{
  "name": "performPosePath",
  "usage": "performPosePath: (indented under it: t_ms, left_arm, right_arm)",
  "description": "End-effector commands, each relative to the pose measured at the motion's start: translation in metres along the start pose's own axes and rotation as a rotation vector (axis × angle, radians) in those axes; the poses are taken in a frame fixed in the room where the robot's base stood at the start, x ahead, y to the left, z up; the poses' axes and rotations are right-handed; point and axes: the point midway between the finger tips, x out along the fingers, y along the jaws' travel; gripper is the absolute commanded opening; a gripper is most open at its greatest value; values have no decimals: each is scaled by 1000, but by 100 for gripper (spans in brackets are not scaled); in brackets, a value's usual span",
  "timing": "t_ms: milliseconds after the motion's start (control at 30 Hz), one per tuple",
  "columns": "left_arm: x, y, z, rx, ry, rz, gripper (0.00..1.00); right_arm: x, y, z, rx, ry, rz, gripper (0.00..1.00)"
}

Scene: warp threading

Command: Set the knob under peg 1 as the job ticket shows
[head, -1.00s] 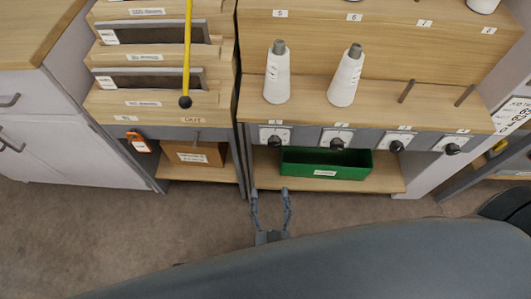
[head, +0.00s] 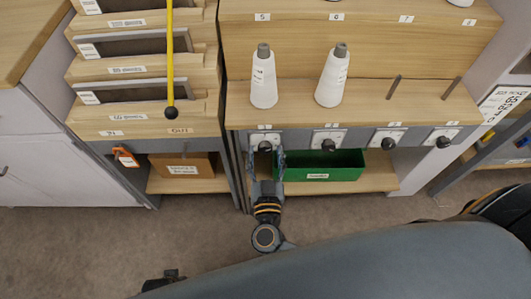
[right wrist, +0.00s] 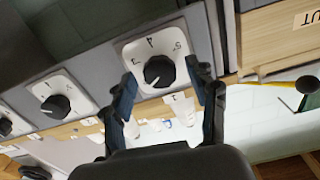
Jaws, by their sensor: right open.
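The knob under peg 1 (head: 265,146) is black and sits on a white dial plate below the leftmost white cone. It shows larger in the right wrist view (right wrist: 159,71), where the plate (right wrist: 133,53) carries figures including 4 and 5, seen turned over. The knob's exact setting is hard to read. My right gripper (head: 266,157) is open just in front of this knob. In the right wrist view its fingers (right wrist: 164,84) stand apart on either side of the knob's lower part, with no clear contact. My left gripper is not recognisable in view.
More knobs (head: 329,145) line the rail to the right. A green bin (head: 345,172) stands on the low shelf below. A white sheet with large characters (head: 500,103) is at the right; I cannot tell whether it is the job ticket. A yellow rod (head: 170,60) hangs at left.

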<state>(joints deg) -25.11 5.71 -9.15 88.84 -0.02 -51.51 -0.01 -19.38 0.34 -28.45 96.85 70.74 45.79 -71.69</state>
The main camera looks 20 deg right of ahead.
Motion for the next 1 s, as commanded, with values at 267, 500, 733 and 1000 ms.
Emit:
performPosePath:
  t_ms: [267, 500, 733, 1000]
  left_arm:
    - [-4, -1, -2, 0, 1, -1, 76]
    - [-3, 0, 1, -1, -3, 0, 76]
    - [-2, 0, 3, -1, -6, 0, 76]
    - [2, 0, 7, 1, -7, 0, 76]
  right_arm:
    - [5, 0, 0, -1, -1, 0, 58]
    - [5, 0, 0, -1, -1, 0, 28]
    - [5, 0, 0, 1, -1, 0, 4]
    - [5, 0, 0, 61, -2, -1, 4]
